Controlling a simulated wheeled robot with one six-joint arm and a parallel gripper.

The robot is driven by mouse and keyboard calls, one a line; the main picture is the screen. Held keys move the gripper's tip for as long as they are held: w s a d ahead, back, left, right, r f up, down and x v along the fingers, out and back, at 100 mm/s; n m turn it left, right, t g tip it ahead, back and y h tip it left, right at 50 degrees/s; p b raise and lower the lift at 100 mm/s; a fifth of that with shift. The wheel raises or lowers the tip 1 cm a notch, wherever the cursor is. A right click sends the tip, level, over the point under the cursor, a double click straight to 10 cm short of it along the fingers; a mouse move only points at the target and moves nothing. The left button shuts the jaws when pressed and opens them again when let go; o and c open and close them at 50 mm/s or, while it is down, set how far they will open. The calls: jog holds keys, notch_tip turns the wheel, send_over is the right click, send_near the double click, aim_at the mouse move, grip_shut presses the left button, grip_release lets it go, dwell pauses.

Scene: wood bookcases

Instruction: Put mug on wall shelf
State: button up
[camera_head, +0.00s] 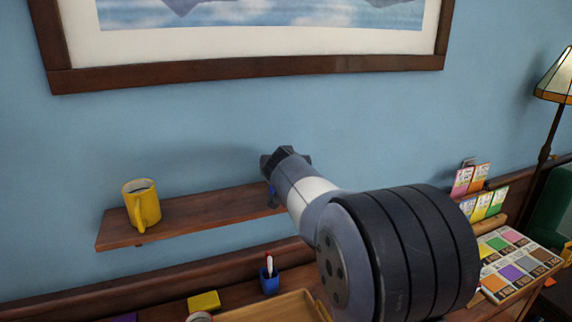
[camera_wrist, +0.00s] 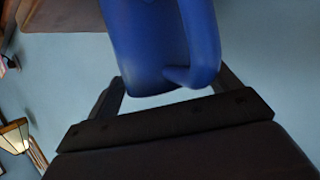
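A blue mug (camera_wrist: 155,45) fills the top middle of the wrist view, its handle at the right and lower side. My gripper (camera_wrist: 172,88) has one finger on each side of the mug and appears closed on it; the contact points are partly hidden. In the head view my gripper (camera_head: 286,160) is at the right part of the wooden wall shelf (camera_head: 190,222), and only a small bit of blue shows below it. Whether the mug touches the shelf cannot be told. My arm hides the shelf's right end.
A yellow mug (camera_head: 142,205) stands upright near the shelf's left end, with bare shelf to its right. A large picture frame (camera_head: 250,75) hangs above. Below are a blue pen cup (camera_head: 269,281), a yellow block (camera_head: 204,301) and a wooden tray (camera_head: 270,310). A lamp (camera_head: 556,80) stands at right.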

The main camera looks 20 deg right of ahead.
jog(key=shift+r, duration=0.15)
jog(key=b+v, duration=0.2)
jog(key=v, duration=1)
